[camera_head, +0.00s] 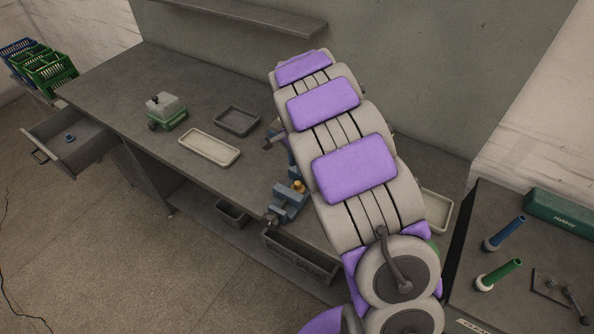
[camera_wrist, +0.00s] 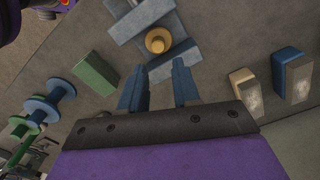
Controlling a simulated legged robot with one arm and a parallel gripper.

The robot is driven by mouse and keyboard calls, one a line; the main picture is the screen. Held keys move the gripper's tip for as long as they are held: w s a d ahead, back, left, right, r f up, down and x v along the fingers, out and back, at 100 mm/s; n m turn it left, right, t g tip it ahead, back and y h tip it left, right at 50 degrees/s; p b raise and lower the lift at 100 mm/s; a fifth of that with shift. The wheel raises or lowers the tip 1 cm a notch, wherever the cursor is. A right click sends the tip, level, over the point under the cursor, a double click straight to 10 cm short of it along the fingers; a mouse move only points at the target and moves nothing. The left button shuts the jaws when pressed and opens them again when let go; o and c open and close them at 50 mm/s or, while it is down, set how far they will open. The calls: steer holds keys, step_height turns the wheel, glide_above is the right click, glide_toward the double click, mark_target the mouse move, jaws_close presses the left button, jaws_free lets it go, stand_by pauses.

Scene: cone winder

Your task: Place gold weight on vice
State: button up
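The gold weight (camera_wrist: 158,40) is a small round gold piece seen from above in the wrist view, resting on the blue-grey vice (camera_wrist: 183,61). In the head view the gold weight (camera_head: 298,186) shows on the vice (camera_head: 284,205) at the bench's front edge, beside my arm. My gripper (camera_wrist: 160,78) has two blue fingers spread apart with nothing between them. The fingertips point towards the vice and are a little short of the gold weight, which is not between them. In the head view my arm hides much of the bench behind it, and I cannot clearly make out the gripper.
In the wrist view a green block (camera_wrist: 96,73) and a blue spool-like piece (camera_wrist: 61,89) lie left; two blocks (camera_wrist: 245,90) (camera_wrist: 292,75) lie right. A beige tray (camera_head: 209,147), dark tray (camera_head: 237,121) and green-based device (camera_head: 166,111) stand on the bench. An open drawer (camera_head: 70,140) juts out left.

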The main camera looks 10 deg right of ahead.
steer(key=s+d+r+n, duration=0.1)
steer(key=s+r+n, duration=0.2)
steer(key=s+r, duration=0.5)
steer(key=s+d+r+n, duration=0.1)
steer(key=s+r+n, duration=0.1)
steer(key=s+r, duration=0.6)
steer(key=s+a+f+n+g, duration=0.1)
steer(key=s+n, duration=0.7)
steer(key=s, duration=1.5)
steer(key=shift+a+f+g, duration=0.4)
steer(key=shift+a, duration=0.15)
